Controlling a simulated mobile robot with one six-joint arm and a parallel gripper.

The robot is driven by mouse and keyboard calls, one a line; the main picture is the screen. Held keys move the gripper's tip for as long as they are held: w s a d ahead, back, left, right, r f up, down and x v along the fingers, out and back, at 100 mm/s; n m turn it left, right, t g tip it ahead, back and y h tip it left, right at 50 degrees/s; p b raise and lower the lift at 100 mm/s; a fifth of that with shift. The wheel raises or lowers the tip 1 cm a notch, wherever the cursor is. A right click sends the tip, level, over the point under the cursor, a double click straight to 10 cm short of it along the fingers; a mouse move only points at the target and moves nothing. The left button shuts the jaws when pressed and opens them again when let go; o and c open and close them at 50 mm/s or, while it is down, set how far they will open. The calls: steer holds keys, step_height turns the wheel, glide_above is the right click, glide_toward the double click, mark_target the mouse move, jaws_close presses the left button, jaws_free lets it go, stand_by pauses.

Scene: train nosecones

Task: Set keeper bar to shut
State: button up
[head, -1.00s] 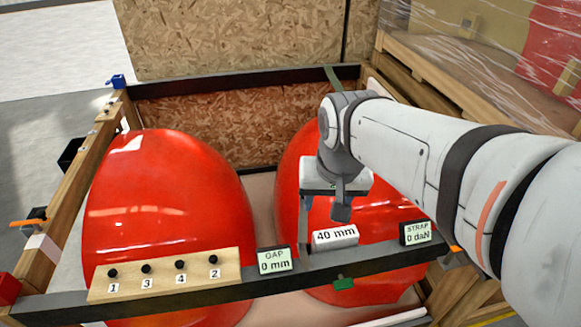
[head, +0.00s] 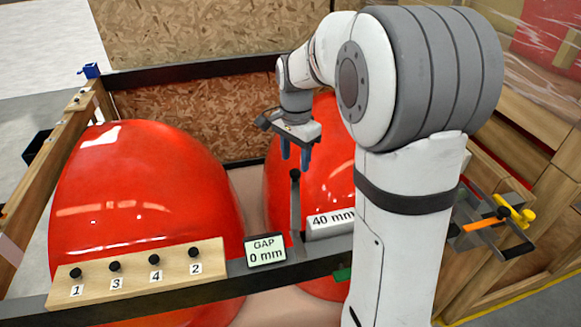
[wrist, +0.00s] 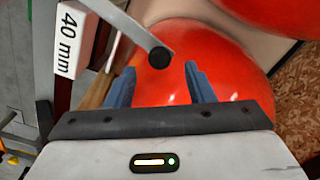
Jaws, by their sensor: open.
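The bar I take for the keeper bar (head: 296,208) is a slim grey lever with a black round knob at its top. It stands upright on the dark front rail, just left of the grey 40 mm block (head: 330,222). My gripper (head: 295,155) is open and empty, with its blue fingers pointing down just above the knob. In the wrist view the bar (wrist: 120,25) runs in from the top left. Its knob (wrist: 160,57) lies in line with the space between my fingertips (wrist: 160,72), slightly beyond them. I see no contact.
Two red nosecones (head: 140,200) stand in the crate behind the dark front rail (head: 200,292). A wooden board (head: 140,275) with several black knobs and a GAP 0 mm display (head: 265,250) sit left of the bar. An orange-handled clamp (head: 487,222) is at the right. My arm hides the right front.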

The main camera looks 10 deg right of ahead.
mark_target(295, 171)
steer(key=shift+f, duration=1.85)
jaws_close()
